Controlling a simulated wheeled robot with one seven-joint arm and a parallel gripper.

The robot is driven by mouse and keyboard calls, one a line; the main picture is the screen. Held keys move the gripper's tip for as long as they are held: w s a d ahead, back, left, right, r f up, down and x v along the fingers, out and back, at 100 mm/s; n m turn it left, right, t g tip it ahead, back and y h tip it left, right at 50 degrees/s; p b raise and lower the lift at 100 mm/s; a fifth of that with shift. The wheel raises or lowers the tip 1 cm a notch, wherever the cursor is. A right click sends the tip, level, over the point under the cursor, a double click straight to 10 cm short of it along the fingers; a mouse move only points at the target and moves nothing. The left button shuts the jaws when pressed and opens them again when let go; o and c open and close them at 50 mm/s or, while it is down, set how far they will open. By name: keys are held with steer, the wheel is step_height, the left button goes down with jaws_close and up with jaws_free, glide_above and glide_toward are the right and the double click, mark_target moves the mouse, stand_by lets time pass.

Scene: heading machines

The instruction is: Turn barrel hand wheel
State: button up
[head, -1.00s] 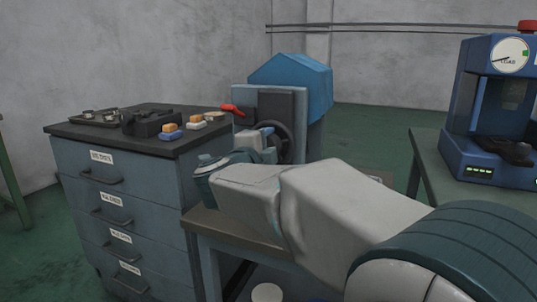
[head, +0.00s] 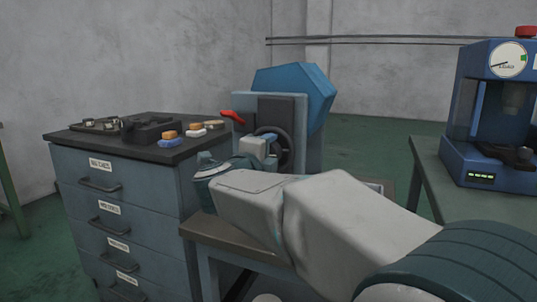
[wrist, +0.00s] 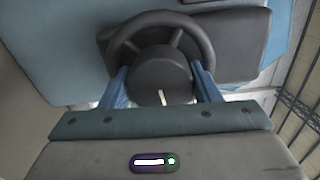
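The dark hand wheel (head: 285,152) is on the front of the machine, partly hidden by my gripper in the head view. In the wrist view its rim (wrist: 160,17), spokes and round hub (wrist: 160,66) show, with a pale mark low on the hub. My gripper (wrist: 160,78) has one blue finger on each side of the hub, close against it; the exact contact is hard to see. It also shows in front of the wheel in the head view (head: 258,148). Behind the upright plate is a blue many-sided barrel (head: 305,88).
A red lever (head: 232,116) sticks out left of the wheel. A drawer cabinet (head: 140,215) with small blocks on top stands at left. A blue press (head: 510,155) stands on a bench at right. The machine's brown-topped stand (head: 225,232) is under my arm.

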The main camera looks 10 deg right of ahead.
steer(key=shift+o, duration=1.4)
steer(key=shift+s+a, duration=0.1)
steer(key=shift+s, duration=0.05)
steer(key=p+v, duration=0.3)
steer(key=v, duration=1)
steer(key=shift+s, duration=0.2)
steer(key=shift+a+p, duration=0.15)
steer(key=shift+p, duration=0.15)
